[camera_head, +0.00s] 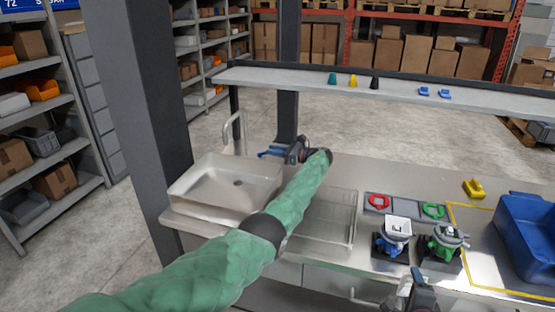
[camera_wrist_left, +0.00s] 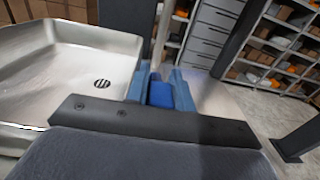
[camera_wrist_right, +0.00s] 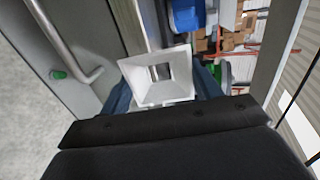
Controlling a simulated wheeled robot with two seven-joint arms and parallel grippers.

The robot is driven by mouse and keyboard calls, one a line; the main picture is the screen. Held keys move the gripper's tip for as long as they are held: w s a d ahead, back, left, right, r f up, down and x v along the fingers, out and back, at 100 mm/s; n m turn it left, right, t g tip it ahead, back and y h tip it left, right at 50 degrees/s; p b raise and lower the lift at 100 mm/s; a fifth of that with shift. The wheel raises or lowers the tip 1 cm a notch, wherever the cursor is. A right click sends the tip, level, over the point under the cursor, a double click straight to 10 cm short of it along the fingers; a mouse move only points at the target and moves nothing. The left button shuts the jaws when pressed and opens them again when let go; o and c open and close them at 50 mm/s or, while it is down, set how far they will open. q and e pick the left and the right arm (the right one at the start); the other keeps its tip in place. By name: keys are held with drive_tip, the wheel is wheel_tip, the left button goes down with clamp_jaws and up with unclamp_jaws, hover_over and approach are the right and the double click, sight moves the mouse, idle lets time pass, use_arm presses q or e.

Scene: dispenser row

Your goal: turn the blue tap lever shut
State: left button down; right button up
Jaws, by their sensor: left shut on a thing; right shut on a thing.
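The blue tap lever (camera_wrist_left: 160,94) shows between the fingers of my left gripper (camera_wrist_left: 160,82), which is shut on it. In the head view my left gripper (camera_head: 268,153) reaches in at the right back of the sink (camera_head: 190,186), near the grey tap spout (camera_head: 232,124). The gripper largely hides the lever there, so its angle is unclear. My right gripper (camera_head: 417,273) is low at the front, by the blue dispenser (camera_head: 392,242). In the right wrist view a white square hopper (camera_wrist_right: 150,92) sits at the fingers and hides what they grip.
A green dispenser (camera_head: 442,246) stands right of the blue one. Red (camera_head: 378,202) and green (camera_head: 433,210) rings lie behind them. A blue bin (camera_head: 528,235) and a yellow piece (camera_head: 473,188) are at the right. A shelf (camera_head: 380,88) spans the back.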

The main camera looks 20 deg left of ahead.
use_arm(q)
drive_tip(key=shift+g+b, duration=0.3)
drive_tip(key=shift+b, duration=0.1)
use_arm(e)
drive_tip(key=shift+f, duration=0.7)
use_arm(q)
drive_tip(key=c, duration=1.2)
unclamp_jaws()
drive_tip(key=shift+w, duration=0.15)
use_arm(e)
drive_tip(key=shift+w, duration=0.1)
